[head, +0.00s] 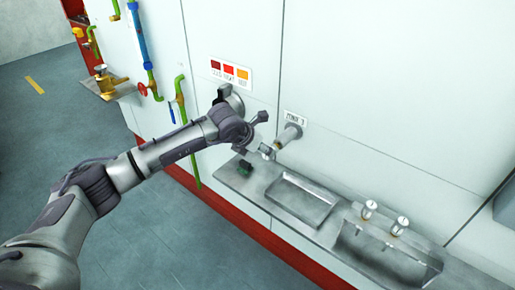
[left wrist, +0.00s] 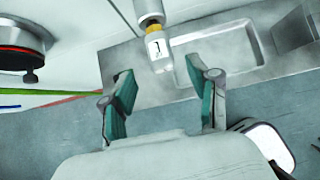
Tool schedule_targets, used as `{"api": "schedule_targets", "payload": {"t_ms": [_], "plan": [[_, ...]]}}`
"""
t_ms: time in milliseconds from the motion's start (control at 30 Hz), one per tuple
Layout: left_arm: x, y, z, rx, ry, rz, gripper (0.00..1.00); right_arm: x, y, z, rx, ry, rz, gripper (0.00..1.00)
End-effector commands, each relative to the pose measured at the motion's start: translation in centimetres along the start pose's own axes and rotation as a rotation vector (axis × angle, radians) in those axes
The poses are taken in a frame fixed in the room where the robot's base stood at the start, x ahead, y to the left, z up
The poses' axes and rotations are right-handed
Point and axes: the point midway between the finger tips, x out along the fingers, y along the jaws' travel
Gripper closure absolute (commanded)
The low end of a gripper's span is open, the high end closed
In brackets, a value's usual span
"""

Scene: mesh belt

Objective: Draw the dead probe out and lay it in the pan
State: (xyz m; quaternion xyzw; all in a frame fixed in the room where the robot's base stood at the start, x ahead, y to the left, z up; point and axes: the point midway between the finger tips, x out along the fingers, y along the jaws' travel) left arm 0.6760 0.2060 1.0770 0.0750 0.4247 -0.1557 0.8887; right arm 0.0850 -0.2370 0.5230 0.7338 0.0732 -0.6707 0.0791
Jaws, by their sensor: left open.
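The probe (left wrist: 159,48) has a white cap with a dark mark and a yellow band. It sticks out from a grey cylindrical port (head: 291,133) on the wall panel; its cap also shows in the head view (head: 267,151). My left gripper (left wrist: 169,80) is open, its two teal fingers apart. The cap lies ahead, between the finger lines in the left wrist view, and I see no contact. The pan (head: 302,199) is a shallow, empty metal tray on the ledge, below and right of the port. It also shows in the left wrist view (left wrist: 222,50). My right gripper is not in view.
Two silver-capped pieces (head: 368,209) stand at a recessed basin (head: 385,262) right of the pan. A round dark fitting (head: 231,98) is on the wall left of the port. Green and blue pipes (head: 139,35) with valves run farther left.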

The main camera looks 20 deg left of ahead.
Motion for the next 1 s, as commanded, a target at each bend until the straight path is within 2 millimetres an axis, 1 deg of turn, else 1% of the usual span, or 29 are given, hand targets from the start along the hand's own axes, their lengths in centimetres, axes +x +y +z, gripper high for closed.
{"api": "schedule_targets", "payload": {"t_ms": [33, 100, 267, 500, 733, 1000], "plan": [[0.8, 0.0, -0.2, -0.001, 0.000, -0.001, 0.40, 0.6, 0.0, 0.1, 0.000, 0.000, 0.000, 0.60], [1.5, -0.1, -0.2, 0.000, 0.000, -0.002, 0.40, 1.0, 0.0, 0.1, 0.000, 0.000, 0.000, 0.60], [3.1, -0.1, -0.2, -0.001, 0.001, -0.002, 0.40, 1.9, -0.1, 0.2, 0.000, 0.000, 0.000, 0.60], [5.3, -0.1, -0.3, 0.000, 0.000, -0.001, 0.40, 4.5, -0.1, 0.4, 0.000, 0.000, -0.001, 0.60], [6.5, -0.1, -0.1, 0.001, -0.001, -0.002, 0.40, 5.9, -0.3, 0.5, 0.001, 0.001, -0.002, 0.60], [6.8, -0.1, 0.1, 0.000, 0.000, -0.002, 0.40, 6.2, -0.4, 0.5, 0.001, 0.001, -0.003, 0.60]]}}
